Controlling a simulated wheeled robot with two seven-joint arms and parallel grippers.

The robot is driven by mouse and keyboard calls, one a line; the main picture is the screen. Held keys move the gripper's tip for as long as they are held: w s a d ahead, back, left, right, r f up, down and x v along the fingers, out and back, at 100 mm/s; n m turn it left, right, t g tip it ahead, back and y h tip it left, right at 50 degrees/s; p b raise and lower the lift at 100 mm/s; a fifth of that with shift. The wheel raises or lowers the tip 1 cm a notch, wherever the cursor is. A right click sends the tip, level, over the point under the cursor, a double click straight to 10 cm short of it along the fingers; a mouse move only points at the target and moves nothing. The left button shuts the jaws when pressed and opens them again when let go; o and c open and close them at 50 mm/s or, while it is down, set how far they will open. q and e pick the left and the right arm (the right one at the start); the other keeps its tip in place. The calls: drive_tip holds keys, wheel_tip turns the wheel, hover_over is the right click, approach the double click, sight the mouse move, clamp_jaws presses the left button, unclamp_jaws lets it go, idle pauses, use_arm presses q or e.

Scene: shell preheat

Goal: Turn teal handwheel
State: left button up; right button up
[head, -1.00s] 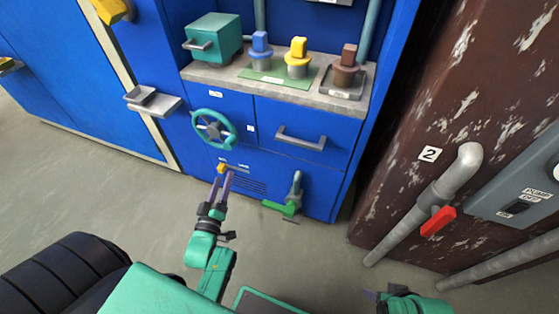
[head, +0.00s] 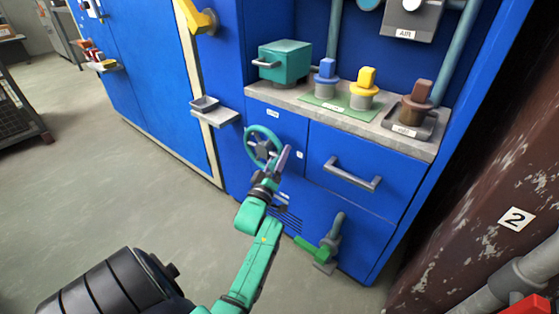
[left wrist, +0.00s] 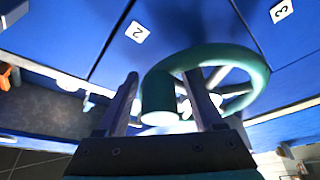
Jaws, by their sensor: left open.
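The teal handwheel (head: 249,147) is on the blue cabinet front, left of a drawer handle. My left gripper (head: 282,158) is at the lower right part of its rim, covering some of the wheel. In the left wrist view the handwheel (left wrist: 253,72) is close, with pale spokes and a thick teal knob on its rim. The left gripper (left wrist: 165,80) is open there, its two fingers apart with the knob seen between them. I cannot tell whether a finger touches it. My right gripper is out of view.
The counter (head: 290,102) above carries a teal box (head: 285,62) and blue (head: 326,72), yellow (head: 366,80) and brown (head: 420,95) knobs. A grey drawer handle (head: 352,176) and a green-handled valve (head: 310,248) stick out nearby.

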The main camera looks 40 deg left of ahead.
use_arm(q)
drive_tip(key=shift+w+r, duration=0.1)
drive_tip(key=shift+w, duration=0.05)
clamp_jaws()
